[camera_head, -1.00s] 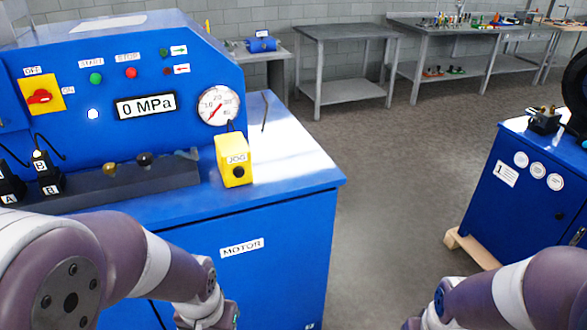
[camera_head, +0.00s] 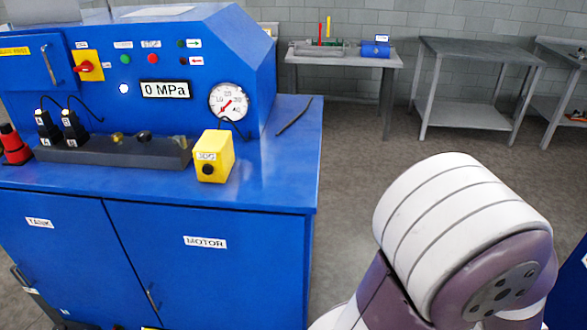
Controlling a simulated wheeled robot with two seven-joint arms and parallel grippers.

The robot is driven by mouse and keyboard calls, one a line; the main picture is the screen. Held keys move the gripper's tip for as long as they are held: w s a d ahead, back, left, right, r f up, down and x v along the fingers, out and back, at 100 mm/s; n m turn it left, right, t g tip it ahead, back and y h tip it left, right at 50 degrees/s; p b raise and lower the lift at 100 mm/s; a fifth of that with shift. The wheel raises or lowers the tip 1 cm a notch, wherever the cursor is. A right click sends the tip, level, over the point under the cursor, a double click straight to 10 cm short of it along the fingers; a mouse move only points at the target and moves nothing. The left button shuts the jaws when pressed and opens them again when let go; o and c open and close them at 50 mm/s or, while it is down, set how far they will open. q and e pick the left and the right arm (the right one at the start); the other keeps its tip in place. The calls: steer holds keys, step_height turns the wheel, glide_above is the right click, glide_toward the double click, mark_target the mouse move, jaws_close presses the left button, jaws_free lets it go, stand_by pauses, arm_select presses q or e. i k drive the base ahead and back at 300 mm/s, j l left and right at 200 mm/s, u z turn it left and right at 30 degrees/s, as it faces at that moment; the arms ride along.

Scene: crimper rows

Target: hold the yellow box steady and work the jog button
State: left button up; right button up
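The yellow box (camera_head: 215,154) stands on the blue bench top, near its front edge and right of the dark rail. The jog button (camera_head: 207,169) is the dark round knob on its front face, below a white JOG label. A dark cable runs behind the box. Nothing touches the box. Neither gripper shows in the head view. Only a white and purple part of my own arm shows at the lower right, apart from the box.
The blue machine (camera_head: 255,240) carries a 0 MPa display (camera_head: 165,90), a round gauge (camera_head: 229,102) and a red switch (camera_head: 87,66). A dark rail (camera_head: 112,150) lies left of the box. Grey tables (camera_head: 475,50) stand behind.

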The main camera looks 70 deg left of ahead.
mark_target(207, 169)
steer(key=i+u, duration=0.7)
steer(key=u, duration=0.15)
steer(key=i+l+u, duration=0.3)
steer(key=u, duration=0.15)
